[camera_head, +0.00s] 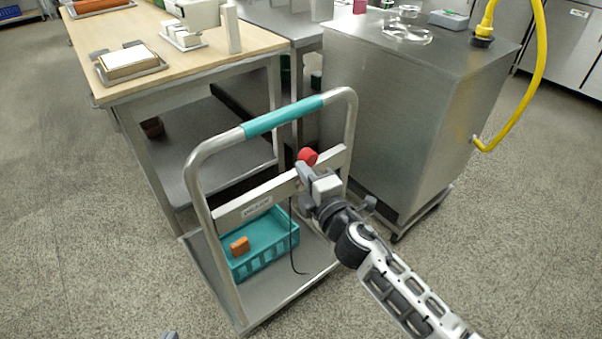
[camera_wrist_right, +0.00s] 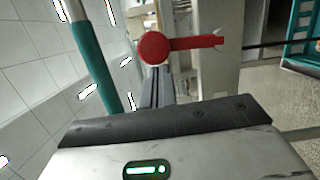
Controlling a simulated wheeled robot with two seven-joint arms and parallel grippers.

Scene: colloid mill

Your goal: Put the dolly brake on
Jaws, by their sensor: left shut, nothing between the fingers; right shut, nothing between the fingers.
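The dolly (camera_head: 205,240) stands on the floor with a grey tube handle and a teal grip (camera_head: 283,116), which also shows in the right wrist view (camera_wrist_right: 97,70). A red brake lever with a round knob (camera_head: 307,156) is on its crossbar (camera_head: 235,209). In the right wrist view the red lever (camera_wrist_right: 185,44) lies sideways, its knob at the left end. My right gripper (camera_head: 306,172) is shut and empty, its fingertips (camera_wrist_right: 157,72) right at the knob; contact is unclear. Only a small tip of my left gripper (camera_head: 169,335) shows at the bottom edge.
A teal crate (camera_head: 262,262) with an orange block (camera_head: 240,246) sits on the dolly deck. A black cable (camera_head: 292,245) hangs from the crossbar. A wooden-topped table (camera_head: 185,62) stands behind left, a steel cabinet (camera_head: 400,110) behind right. The floor at left is clear.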

